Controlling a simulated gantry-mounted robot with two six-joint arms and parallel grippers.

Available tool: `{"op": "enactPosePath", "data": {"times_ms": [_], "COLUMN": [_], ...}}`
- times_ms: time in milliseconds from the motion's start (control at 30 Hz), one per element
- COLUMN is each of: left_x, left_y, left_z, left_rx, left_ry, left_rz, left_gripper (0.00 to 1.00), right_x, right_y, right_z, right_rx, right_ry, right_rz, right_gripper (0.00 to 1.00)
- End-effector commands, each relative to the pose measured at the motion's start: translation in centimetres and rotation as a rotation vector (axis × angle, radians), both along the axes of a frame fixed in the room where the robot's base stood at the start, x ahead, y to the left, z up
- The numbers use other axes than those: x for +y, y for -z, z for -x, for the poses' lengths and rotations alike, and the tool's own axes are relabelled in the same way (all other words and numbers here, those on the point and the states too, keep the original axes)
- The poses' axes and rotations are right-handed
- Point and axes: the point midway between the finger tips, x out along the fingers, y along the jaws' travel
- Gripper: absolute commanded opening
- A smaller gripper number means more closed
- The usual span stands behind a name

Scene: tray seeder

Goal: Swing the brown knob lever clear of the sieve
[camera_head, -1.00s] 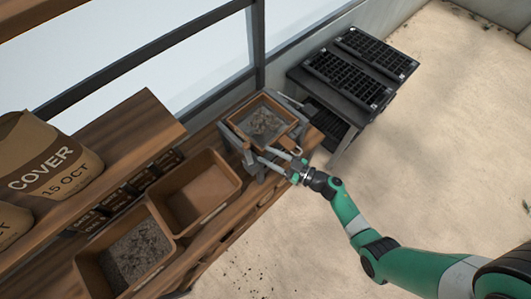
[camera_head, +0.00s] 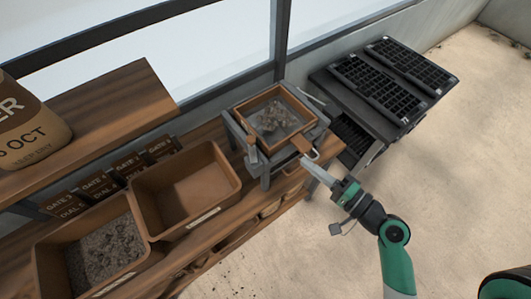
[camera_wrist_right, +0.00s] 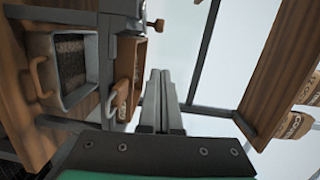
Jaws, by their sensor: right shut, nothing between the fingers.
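The sieve (camera_head: 267,136) is a square brown frame with grey mesh and some grit on it, sitting on a grey metal stand at the top centre. A small brown upright piece (camera_head: 251,148) stands at the stand's left front corner and looks like the knob lever. Another brown handle (camera_head: 302,146) sticks out at the sieve's front right. My right gripper (camera_head: 307,164) is shut and empty, its fingertips close to that handle; I cannot tell if they touch. My left gripper is not in view.
Two brown bins stand left of the sieve, one nearly empty (camera_head: 187,192) and one with grey grit (camera_head: 103,255). Black cell trays (camera_head: 375,85) lie on a dark stand at the right. A window post (camera_head: 281,40) rises behind the sieve. Open floor lies at front right.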

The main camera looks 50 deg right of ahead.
Motion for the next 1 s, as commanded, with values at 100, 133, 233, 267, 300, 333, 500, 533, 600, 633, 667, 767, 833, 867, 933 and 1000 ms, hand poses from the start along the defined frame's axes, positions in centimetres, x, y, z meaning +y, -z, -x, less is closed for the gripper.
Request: {"op": "enactPosePath", "data": {"times_ms": [100, 133, 233, 267, 300, 333, 500, 533, 600, 633, 667, 767, 833, 867, 933, 1000], "left_x": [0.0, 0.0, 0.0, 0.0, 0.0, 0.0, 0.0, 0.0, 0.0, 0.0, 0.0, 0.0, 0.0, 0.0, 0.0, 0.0], "left_y": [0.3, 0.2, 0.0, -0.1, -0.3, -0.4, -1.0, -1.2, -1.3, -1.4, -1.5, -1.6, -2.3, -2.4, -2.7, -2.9], "left_z": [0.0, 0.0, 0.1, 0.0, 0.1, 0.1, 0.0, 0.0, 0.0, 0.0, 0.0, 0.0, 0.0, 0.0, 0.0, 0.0], "left_rx": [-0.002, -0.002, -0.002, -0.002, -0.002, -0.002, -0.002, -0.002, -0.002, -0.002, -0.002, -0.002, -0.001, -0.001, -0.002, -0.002], "left_ry": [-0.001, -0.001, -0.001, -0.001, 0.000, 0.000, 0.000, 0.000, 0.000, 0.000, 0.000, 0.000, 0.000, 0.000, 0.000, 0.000], "left_rz": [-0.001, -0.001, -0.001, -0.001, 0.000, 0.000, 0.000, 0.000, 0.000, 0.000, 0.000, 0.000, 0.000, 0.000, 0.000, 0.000], "left_gripper": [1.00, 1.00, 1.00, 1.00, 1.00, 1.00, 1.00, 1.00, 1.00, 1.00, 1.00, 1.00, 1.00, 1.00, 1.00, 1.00], "right_x": [-0.3, -0.3, -0.3, -0.3, -0.3, -0.3, -0.4, -0.4, -0.5, -0.5, -0.5, -0.6, 0.5, 0.8, 1.3, 1.7], "right_y": [0.4, 0.3, 0.2, 0.2, 0.2, 0.2, 0.2, 0.2, 0.4, 0.4, 0.5, 0.6, 0.6, 0.7, 0.7, 0.9], "right_z": [0.1, 0.1, -0.3, -0.6, -1.0, -1.4, -4.7, -5.4, -6.9, -7.6, -8.3, -10.3, -11.2, -11.5, -12.2, -12.6], "right_rx": [0.000, 0.000, 0.002, 0.004, 0.003, 0.002, 0.001, 0.000, 0.000, 0.000, 0.000, 0.000, 0.004, 0.003, 0.003, 0.003], "right_ry": [0.009, 0.009, 0.007, 0.006, 0.006, 0.005, 0.003, 0.003, 0.004, 0.004, 0.004, 0.006, 0.003, 0.003, 0.005, 0.007], "right_rz": [-0.002, -0.001, -0.001, -0.001, -0.001, 0.000, 0.001, 0.001, 0.001, 0.001, 0.000, 0.000, 0.000, -0.001, -0.001, -0.001], "right_gripper": [0.00, 0.00, 0.00, 0.00, 0.00, 0.00, 0.00, 0.00, 0.00, 0.00, 0.00, 0.00, 0.00, 0.00, 0.00, 0.00]}}
